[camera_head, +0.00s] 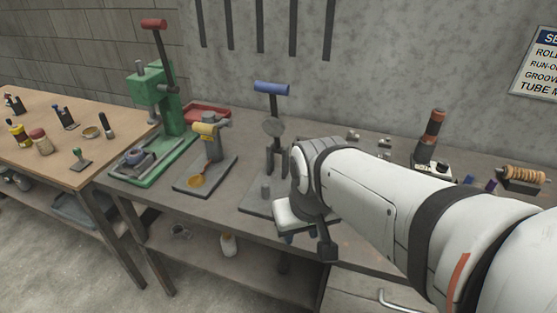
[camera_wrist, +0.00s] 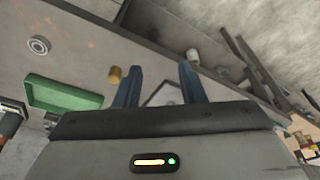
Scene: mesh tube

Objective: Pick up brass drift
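A short brass-coloured cylinder (camera_wrist: 114,75), which looks like the brass drift, is on the grey bench in the wrist view. It lies just beyond and left of the left fingertip, apart from it and outside the gap between the fingers. I cannot make it out in the head view, where my arm covers part of the bench. My gripper (camera_wrist: 159,82) is open, with two blue-grey fingers apart and nothing held between them. In the head view only part of my gripper shows, near the bench's front edge, below the wrist.
The wrist view shows a green tray (camera_wrist: 62,96), a metal ring (camera_wrist: 38,45) and a pale cylinder (camera_wrist: 192,57). In the head view, a green press (camera_head: 160,100), a yellow-handled tool (camera_head: 208,130) and a blue-handled press (camera_head: 271,88) stand left of my arm. An orange-black tool (camera_head: 431,130) stands behind it.

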